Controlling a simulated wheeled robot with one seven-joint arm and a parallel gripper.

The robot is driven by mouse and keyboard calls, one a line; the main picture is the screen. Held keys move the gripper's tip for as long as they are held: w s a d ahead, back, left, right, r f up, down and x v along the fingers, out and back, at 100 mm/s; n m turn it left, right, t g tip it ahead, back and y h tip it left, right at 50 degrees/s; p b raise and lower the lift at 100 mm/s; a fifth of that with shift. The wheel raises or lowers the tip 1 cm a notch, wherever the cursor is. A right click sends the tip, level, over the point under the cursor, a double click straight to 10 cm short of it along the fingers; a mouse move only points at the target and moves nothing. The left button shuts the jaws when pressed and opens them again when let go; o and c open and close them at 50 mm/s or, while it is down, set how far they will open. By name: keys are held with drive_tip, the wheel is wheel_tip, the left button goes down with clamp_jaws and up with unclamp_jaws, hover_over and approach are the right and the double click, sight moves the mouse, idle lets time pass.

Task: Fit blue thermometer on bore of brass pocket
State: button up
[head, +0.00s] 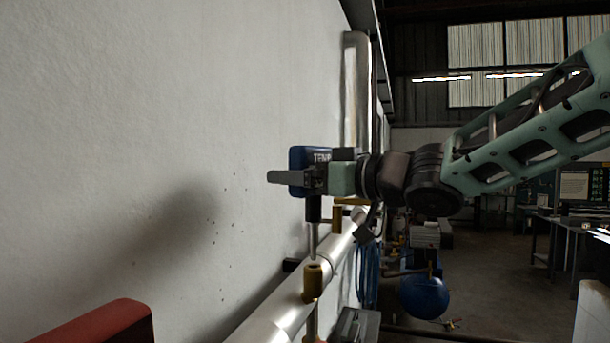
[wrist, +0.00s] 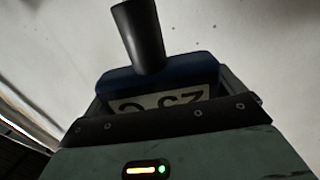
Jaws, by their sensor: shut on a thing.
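The blue thermometer (head: 297,157) is held upright in my gripper (head: 292,178), whose fingers close on its blue head. Its black collar (head: 313,209) and thin silver stem (head: 313,240) point straight down. The brass pocket (head: 313,284) stands upright directly below in the head view.
A silver pipe (head: 278,309) runs along the white wall (head: 150,120) close to the left. Other brass fittings (head: 337,216) stand just behind the stem. A red object (head: 95,325) is at lower left. A blue tank (head: 424,295) is farther back on the right.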

wheel_tip(320, 180, down, 6)
drive_tip(key=b, duration=0.4)
idle(2.0)
drive_tip(key=o, duration=0.7)
drive_tip(key=b+v, duration=0.4)
drive_tip(key=v, duration=1.3)
drive_tip(key=shift+s+d, duration=0.1)
drive_tip(key=shift+d, duration=0.05)
